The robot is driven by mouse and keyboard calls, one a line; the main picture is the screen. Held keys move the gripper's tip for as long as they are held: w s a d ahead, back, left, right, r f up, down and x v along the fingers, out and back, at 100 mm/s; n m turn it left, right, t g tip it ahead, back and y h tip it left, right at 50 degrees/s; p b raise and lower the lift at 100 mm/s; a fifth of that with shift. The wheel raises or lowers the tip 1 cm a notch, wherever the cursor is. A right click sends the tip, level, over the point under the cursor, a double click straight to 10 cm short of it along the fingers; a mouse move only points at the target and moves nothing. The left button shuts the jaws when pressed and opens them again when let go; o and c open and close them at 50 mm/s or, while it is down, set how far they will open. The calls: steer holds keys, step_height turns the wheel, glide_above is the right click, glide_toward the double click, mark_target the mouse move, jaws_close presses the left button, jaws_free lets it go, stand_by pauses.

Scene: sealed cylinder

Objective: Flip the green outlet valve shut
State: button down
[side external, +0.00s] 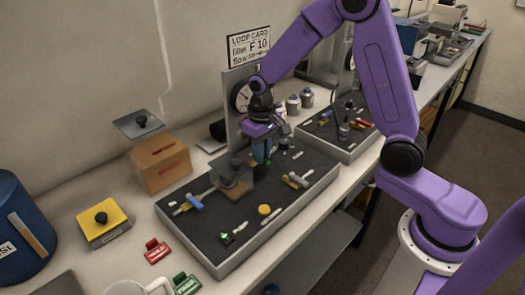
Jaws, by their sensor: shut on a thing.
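My gripper (266,146) is low over the far part of a dark work board (295,218), in front of a round gauge (242,97). Its jaws are shut on a small blue-green part (268,158). The part is too small and too covered by the fingers to tell whether it is the green outlet valve or which way its lever points. A separate small green piece (226,237) lies at the near left of the board, apart from my gripper.
A blue-handled valve (194,202), a yellow knob (264,210) and a grey lever (296,180) are on the board. A loop card (249,46) stands behind.

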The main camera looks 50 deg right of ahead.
stand_by(0.5)
steer(key=c, duration=1.1)
jaws_free()
step_height(320, 180, up, 18)
steer(key=shift+f, duration=0.25)
steer(key=s+f+n, duration=0.3)
steer(key=s+n, duration=0.1)
steer(key=s, duration=0.5)
steer(key=s+f+n, duration=0.3)
steer(key=s+n, duration=0.1)
steer(key=s, duration=0.6)
steer(key=s+f+n, duration=0.3)
steer(key=s+n, duration=0.1)
steer(key=s, duration=0.5)
steer(key=shift+s, duration=0.4)
